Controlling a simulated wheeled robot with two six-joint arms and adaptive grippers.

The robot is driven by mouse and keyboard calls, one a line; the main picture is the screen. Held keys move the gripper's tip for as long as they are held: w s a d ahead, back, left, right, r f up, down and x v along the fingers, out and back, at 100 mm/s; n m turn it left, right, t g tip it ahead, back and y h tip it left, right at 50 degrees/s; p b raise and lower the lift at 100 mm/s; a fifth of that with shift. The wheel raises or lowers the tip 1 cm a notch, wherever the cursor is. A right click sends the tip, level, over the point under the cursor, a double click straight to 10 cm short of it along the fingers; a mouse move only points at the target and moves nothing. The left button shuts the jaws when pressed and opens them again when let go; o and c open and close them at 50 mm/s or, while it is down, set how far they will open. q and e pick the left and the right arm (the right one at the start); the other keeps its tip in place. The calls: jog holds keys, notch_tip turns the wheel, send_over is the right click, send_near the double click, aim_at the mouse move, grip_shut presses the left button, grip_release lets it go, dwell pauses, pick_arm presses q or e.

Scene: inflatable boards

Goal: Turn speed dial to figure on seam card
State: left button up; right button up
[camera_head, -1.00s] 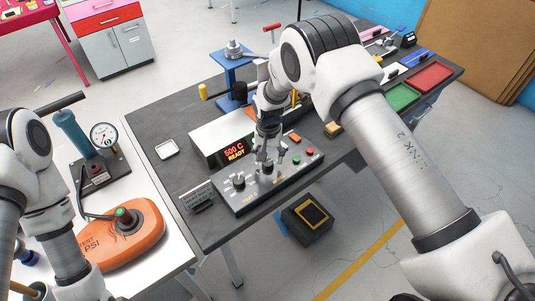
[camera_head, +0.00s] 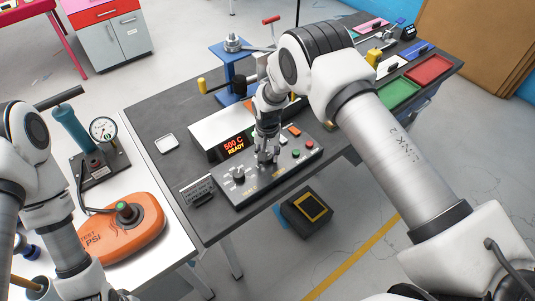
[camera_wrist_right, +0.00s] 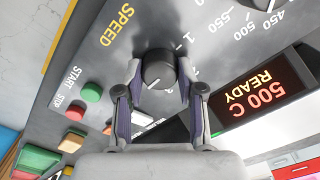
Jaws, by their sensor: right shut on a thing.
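The speed dial (camera_wrist_right: 157,66) is a dark round knob with a white pointer line, beside the printed word SPEED in the right wrist view. My right gripper (camera_wrist_right: 159,75) has one finger on each side of the dial and is shut on it. In the head view, my right gripper (camera_head: 267,158) points down at the grey control panel (camera_head: 225,197) and largely hides the dial. A small card in a stand (camera_head: 197,191), probably the seam card, stands left of the panel; its text is too small to read. My left arm is at the left, its gripper out of view.
A second knob (camera_head: 238,173) is on the panel's left part, and green and red buttons (camera_wrist_right: 91,93) are near the dial. A display reading 500 C READY (camera_head: 234,146) is behind the panel. An orange inflatable piece (camera_head: 120,232) lies on the white table.

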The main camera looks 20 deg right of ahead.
jog(key=shift+f, duration=0.15)
jog(key=shift+s+n+b, duration=0.1)
jog(key=shift+n+b, duration=0.5)
jog(key=shift+n, duration=0.4)
jog(key=n+b, duration=0.1)
jog(key=n, duration=0.1)
jog(key=shift+n, duration=0.3)
jog(key=n+b, duration=0.1)
jog(key=n, duration=0.2)
jog(key=shift+n, duration=1.8)
jog(key=o, duration=1.1)
jog(key=shift+o, duration=0.2)
